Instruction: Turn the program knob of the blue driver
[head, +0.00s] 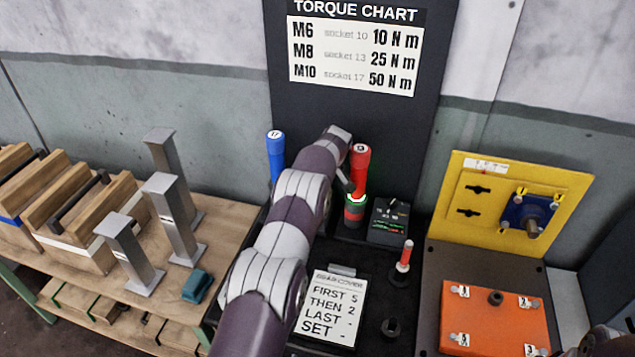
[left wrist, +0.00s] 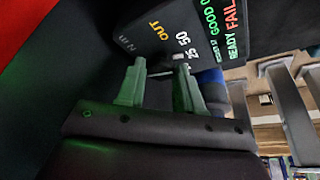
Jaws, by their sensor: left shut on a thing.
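The blue driver (head: 275,155), marked 17, stands upright at the back of the black bench; its lower part is hidden behind my left arm. In the left wrist view a blue part (left wrist: 211,88) shows beyond the right finger. A dark controller box (left wrist: 165,28) fills the top of that view, with OUT, 25 and 50 printed around its dial and GOOD, FAIL and READY on its side. My left gripper (left wrist: 160,68) is at the dial, its two fingers closed around the program knob, which is mostly hidden between them.
The red driver (head: 360,168), marked 13, stands close right of my left arm, beside another controller box (head: 390,221). A white order card (head: 332,305) lies in front. A yellow panel (head: 512,208) and an orange plate (head: 495,318) are at right. Grey metal posts (head: 170,218) stand left.

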